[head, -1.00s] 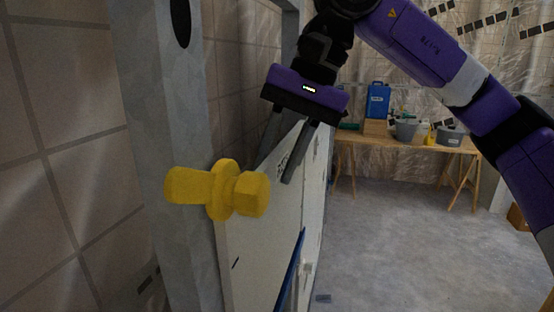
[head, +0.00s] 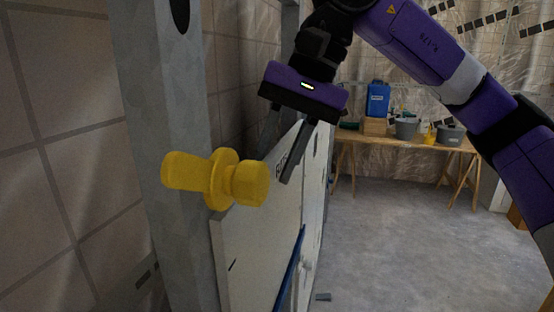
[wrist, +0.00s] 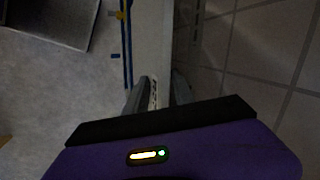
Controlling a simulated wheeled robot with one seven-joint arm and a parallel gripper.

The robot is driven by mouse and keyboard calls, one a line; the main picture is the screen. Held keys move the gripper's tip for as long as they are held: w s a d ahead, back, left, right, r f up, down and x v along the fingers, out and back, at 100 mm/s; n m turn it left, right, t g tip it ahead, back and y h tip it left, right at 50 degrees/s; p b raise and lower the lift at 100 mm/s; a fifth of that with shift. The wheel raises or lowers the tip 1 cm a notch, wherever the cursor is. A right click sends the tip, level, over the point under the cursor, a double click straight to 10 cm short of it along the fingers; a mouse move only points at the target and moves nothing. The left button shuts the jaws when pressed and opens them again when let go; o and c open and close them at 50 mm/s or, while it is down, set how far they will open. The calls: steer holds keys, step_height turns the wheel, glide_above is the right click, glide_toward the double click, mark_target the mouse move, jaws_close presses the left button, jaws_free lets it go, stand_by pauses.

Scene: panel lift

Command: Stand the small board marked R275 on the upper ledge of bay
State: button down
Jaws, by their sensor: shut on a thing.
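A white board (head: 258,225) stands steeply along the tiled wall in the head view. Dark lettering shows near its top edge by my fingers, too oblique and covered to read in full. My gripper (head: 282,145) is shut on the board's upper edge, one finger on each face. In the wrist view the board is a pale strip (wrist: 152,40) running away between the fingertips (wrist: 160,92). The board's lower end is out of the head view. I cannot make out an upper ledge.
A thick yellow peg (head: 218,180) sticks out from a grey steel post (head: 170,170), close in front of the board's near edge. A blue strip (head: 292,268) lies along the board's lower right. A wooden bench (head: 400,142) with a blue canister (head: 378,98) stands behind. The floor to the right is clear.

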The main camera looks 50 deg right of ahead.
steer(key=shift+s+f+b, duration=0.1)
steer(key=shift+f+b, duration=0.25)
steer(key=shift+b, duration=0.2)
stand_by(0.4)
steer(key=shift+w, duration=0.2)
stand_by(0.4)
steer(key=shift+s+b, duration=0.2)
steer(key=shift+b, duration=0.1)
stand_by(1.3)
steer(key=shift+w+a, duration=0.15)
steer(key=shift+w, duration=0.05)
stand_by(0.9)
stand_by(0.4)
steer(key=c, duration=1.1)
jaws_free()
steer(key=shift+o, duration=0.4)
steer(key=shift+f, duration=0.15)
steer(key=shift+r, duration=0.25)
